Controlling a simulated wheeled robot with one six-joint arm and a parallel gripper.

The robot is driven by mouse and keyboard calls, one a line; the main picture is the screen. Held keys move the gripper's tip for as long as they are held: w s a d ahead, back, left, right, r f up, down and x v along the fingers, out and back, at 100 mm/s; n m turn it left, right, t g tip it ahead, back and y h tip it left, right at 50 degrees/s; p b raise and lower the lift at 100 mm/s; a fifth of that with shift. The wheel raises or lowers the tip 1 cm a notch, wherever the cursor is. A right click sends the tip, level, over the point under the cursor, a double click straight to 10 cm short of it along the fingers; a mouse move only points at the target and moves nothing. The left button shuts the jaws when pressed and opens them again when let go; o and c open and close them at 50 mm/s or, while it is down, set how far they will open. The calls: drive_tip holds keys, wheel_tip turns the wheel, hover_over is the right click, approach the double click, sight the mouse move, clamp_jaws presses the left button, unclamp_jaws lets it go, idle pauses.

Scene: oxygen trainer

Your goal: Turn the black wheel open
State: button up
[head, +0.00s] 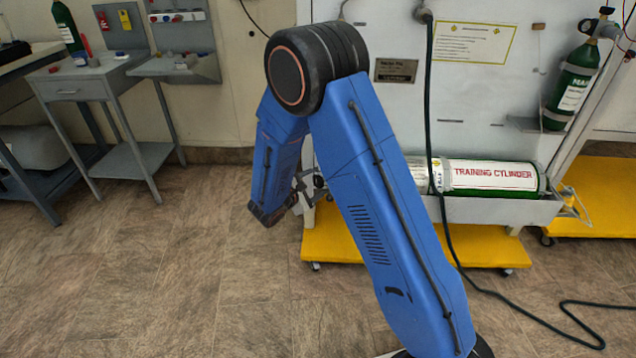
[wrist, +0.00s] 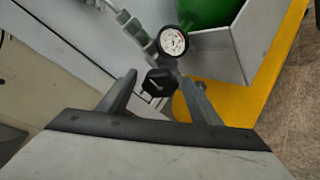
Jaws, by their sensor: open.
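In the wrist view, the black wheel (wrist: 160,82) is a small dark knob with a pale mark on its face. It sits at the picture's middle, just below a round white pressure gauge (wrist: 172,40). My gripper (wrist: 158,82) is open, with one finger to the left of the wheel and the other to its right. Both fingers look apart from the wheel; whether their tips are level with it in depth I cannot tell. In the head view, my blue arm hides the wheel, and my gripper (head: 306,188) shows only partly behind the arm.
A green training cylinder (head: 492,176) lies in a grey tray on the trainer's yellow base (head: 440,245). A smaller green cylinder (head: 573,85) stands upright at the right. A dark hose (head: 437,190) hangs down to the floor.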

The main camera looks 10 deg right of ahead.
drive_tip(key=shift+w+d+f, duration=0.1)
drive_tip(key=shift+w+d, duration=0.1)
drive_tip(key=shift+d, duration=0.05)
drive_tip(key=shift+c, duration=0.6)
drive_tip(key=c, duration=0.9)
drive_tip(key=n+g, duration=0.2)
drive_tip(key=n, duration=0.1)
drive_tip(key=shift+n+g+h, duration=0.4)
drive_tip(key=shift+n+g, duration=0.3)
drive_tip(key=shift+n, duration=0.4)
